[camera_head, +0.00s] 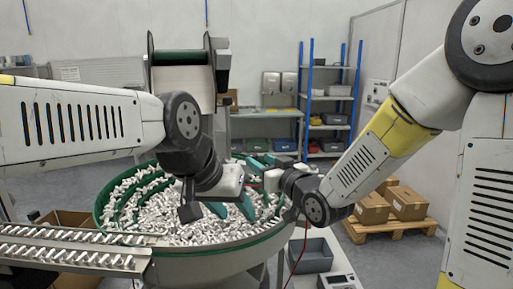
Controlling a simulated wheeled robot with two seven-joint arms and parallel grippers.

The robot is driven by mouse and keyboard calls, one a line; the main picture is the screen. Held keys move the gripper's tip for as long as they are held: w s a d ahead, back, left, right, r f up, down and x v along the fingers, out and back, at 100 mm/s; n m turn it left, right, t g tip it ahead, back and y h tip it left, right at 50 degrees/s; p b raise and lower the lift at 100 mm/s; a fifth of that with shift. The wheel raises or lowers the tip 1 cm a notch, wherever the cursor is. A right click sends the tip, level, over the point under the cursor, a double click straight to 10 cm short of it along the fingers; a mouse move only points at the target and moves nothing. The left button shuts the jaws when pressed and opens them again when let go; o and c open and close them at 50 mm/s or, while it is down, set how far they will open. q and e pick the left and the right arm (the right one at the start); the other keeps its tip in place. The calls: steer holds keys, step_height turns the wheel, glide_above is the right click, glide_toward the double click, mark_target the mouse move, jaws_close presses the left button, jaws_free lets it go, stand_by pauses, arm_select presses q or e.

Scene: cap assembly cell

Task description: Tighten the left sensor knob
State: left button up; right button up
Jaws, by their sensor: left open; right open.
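I cannot make out the left sensor knob; it is too small or hidden behind my grippers. My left gripper (231,209) is over the middle of the round feeder bowl (255,246), with its teal fingers apart and pointing down. My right gripper (257,166) reaches in from the right above the far right part of the bowl. Its teal fingers point left, just behind the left gripper, and it looks open. I see nothing held in either gripper. The bowl has a green rim and is full of small white parts (205,228).
A metal rail (70,246) lined with white parts runs from the bowl to the left edge. A spool unit (180,76) stands behind the bowl. Cardboard boxes (408,202) sit on a pallet (392,230); a blue-post shelf (331,95) is behind.

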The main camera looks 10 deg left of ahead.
steer(key=x, duration=0.8)
steer(key=shift+a, duration=0.25)
steer(key=shift+w, duration=0.15)
jaws_close()
